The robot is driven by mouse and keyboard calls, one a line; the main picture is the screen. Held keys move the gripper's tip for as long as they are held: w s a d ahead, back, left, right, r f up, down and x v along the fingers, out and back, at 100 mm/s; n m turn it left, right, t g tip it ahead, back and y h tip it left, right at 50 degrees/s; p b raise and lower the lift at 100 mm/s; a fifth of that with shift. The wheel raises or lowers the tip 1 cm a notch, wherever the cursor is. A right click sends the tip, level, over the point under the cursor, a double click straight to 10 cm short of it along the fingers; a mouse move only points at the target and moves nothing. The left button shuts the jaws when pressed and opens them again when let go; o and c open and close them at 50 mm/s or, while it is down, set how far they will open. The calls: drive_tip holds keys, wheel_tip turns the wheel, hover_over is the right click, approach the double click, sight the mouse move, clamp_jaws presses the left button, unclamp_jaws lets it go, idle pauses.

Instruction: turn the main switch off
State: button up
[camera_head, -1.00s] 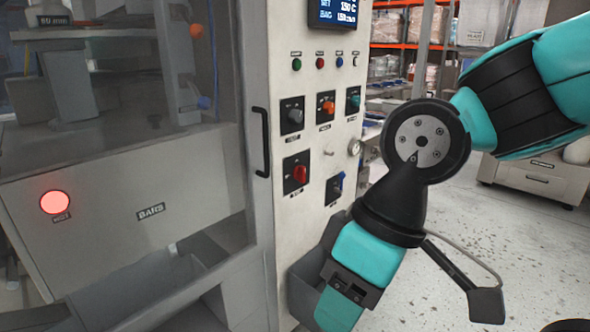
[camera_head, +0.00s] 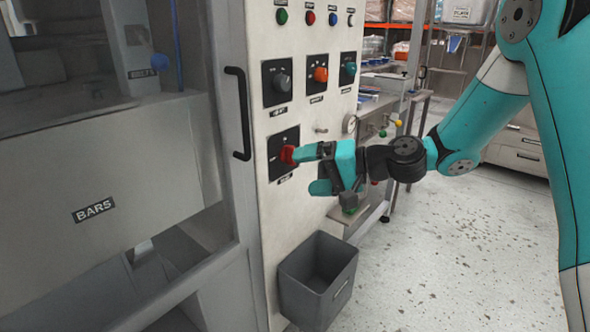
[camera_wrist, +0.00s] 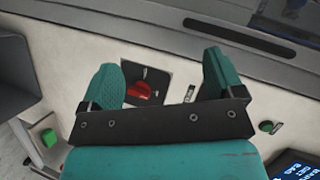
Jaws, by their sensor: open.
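The main switch, a red rotary knob (camera_head: 287,156) on a black square plate, is in the lower row of the pale control panel. In the head view my gripper (camera_head: 309,170) is at the panel just right of it, with the upper finger's tip overlapping the knob's edge. In the wrist view the red knob (camera_wrist: 138,90) shows between the two spread teal fingers of my gripper (camera_wrist: 160,80), closer to the left finger. The gripper is open and grasps nothing. Whether a finger touches the knob I cannot tell. The plate's markings are too small to read.
Grey, orange and teal knobs (camera_head: 320,75) sit above the switch, with small buttons higher up. A black door handle (camera_head: 238,113) is to the left. A grey bin (camera_head: 318,281) hangs below.

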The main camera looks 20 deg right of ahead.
drive_tip(key=w+d+f+m+t+h+b, duration=0.1)
drive_tip(key=w+d+f+m+t, duration=0.25)
drive_tip(key=d, duration=0.25)
drive_tip(key=w+d+f+m+t+h+b, duration=0.1)
drive_tip(key=w+d+f+m+t, duration=0.25)
drive_tip(key=d, duration=0.25)
drive_tip(key=m+p, duration=0.1)
drive_tip(key=p, duration=0.8)
approach(290, 155)
drive_tip(key=x, duration=0.9)
drive_tip(key=shift+w+d+f, duration=0.25)
drive_tip(key=shift+w+f, duration=0.05)
drive_tip(key=shift+w, duration=0.05)
drive_tip(key=c, duration=0.9)
